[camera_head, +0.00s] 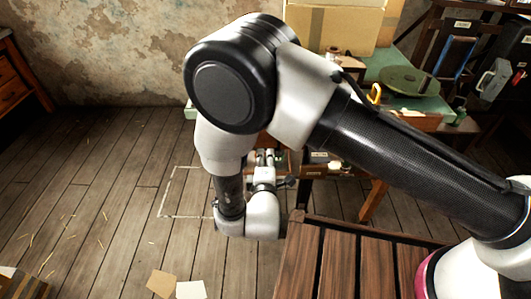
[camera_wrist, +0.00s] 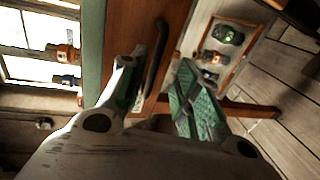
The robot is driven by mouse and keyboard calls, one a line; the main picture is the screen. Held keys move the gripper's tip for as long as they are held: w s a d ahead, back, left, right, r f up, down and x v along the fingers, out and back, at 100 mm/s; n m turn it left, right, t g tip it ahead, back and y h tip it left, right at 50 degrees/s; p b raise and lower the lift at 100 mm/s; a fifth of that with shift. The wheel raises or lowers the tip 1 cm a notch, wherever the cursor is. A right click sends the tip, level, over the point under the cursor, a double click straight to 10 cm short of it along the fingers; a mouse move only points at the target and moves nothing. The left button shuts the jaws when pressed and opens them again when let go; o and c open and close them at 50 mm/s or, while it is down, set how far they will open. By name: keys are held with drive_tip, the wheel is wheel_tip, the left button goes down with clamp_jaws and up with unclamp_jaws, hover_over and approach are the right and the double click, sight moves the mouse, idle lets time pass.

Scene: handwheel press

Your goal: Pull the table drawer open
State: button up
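The drawer's brown wooden front (camera_wrist: 128,28) shows in the wrist view, beside the green table edge (camera_wrist: 93,45). A dark bar handle (camera_wrist: 158,52) runs along the front. My gripper (camera_wrist: 161,62) is open, with one finger on each side of the handle in the picture. I cannot tell whether either finger touches the handle. In the head view my gripper (camera_head: 263,158) is by the near left side of the green-topped table (camera_head: 400,62). My arm hides most of the drawer there, so how far it is out cannot be told.
A framed tray (camera_wrist: 243,62) with small green and metal items lies below the drawer. A slatted wooden surface (camera_head: 345,262) is in front. Floor at left is mostly clear.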

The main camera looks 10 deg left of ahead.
drive_tip(key=x, duration=0.4)
drive_tip(key=shift+c, duration=0.2)
drive_tip(key=shift+d, duration=0.1)
clamp_jaws()
drive_tip(key=shift+s, duration=0.1)
